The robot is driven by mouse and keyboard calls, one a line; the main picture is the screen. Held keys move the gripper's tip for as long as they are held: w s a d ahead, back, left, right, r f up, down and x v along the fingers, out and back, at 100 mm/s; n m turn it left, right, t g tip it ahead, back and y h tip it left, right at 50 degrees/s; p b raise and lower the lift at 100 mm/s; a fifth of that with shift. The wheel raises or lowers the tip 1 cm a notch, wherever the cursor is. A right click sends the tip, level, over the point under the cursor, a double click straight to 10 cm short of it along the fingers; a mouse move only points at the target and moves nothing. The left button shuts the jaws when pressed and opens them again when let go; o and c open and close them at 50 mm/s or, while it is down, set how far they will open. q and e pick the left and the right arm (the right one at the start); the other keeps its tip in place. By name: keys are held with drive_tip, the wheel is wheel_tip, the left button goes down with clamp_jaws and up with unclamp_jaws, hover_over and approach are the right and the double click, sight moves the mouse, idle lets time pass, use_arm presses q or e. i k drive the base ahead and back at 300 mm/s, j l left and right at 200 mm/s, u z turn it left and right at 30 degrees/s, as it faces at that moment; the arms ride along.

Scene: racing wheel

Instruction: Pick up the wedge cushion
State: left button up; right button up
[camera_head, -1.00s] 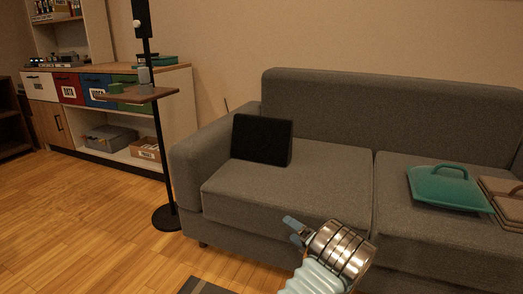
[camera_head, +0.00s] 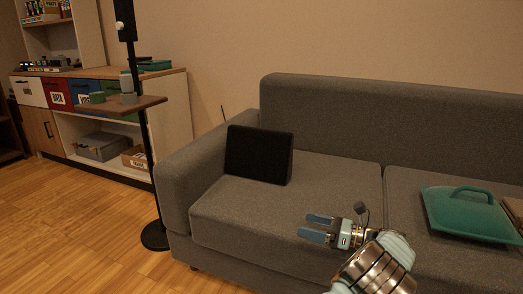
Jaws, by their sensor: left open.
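The wedge cushion (camera_head: 258,155) is most likely the black, slanted block on the grey sofa's left seat, near the left armrest. Its broad dark face points to the front. My left gripper (camera_head: 317,229) is in front of the sofa seat, to the right of and nearer than the cushion. Its two blue fingers are apart and point left, with nothing between them. It does not touch the cushion. My right gripper is not in view.
The grey sofa (camera_head: 335,182) fills the right side. A teal handled item (camera_head: 470,213) lies on its right seat beside a brown one (camera_head: 514,208). A black stand with a small wooden shelf (camera_head: 130,106) stands left of the sofa. Wooden floor (camera_head: 70,235) is clear at left.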

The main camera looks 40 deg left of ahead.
sight(263, 155)
drive_tip(key=i+j, duration=0.75)
drive_tip(key=i, duration=0.15)
